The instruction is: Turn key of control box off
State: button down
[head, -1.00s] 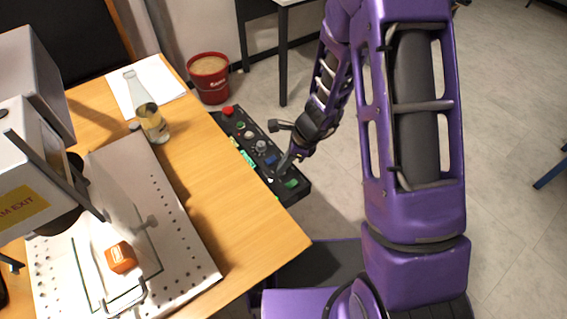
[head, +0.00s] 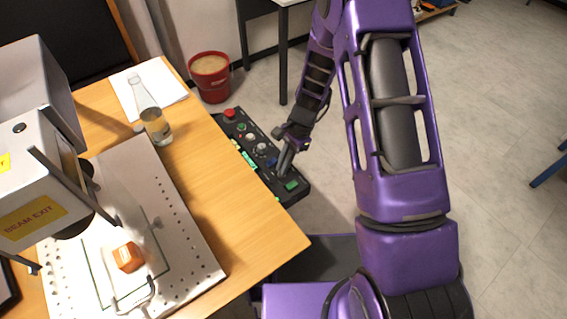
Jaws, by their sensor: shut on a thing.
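The control box (head: 302,194) is a long black panel along the right edge of the wooden table.
The wooden table (head: 203,180) holds a glass bottle (head: 150,112), white paper, a perforated plate (head: 196,262) with an orange block (head: 128,257), and the laser marker head (head: 35,190). A red bucket (head: 209,80) stands on the floor behind.

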jog(key=n+g+h, duration=0.1)
jog(key=n, duration=0.3)
jog(key=shift+w+a, duration=0.1)
jog(key=shift+a+n+g+h, duration=0.15)
jog(key=shift+n+h, duration=0.3)
jog(key=shift+n, duration=0.6)
jog(key=shift+d+n+g+h, duration=0.15)
jog(key=shift+n+h, duration=0.3)
jog(key=shift+n, duration=0.6)
jog(key=shift+a, duration=0.1)
jog(key=c, duration=1)
grip_release()
jog(key=p+v, duration=0.1)
jog(key=v, duration=1.6)
jog(key=shift+w+r, duration=0.1)
jog(key=shift+r, duration=0.15)
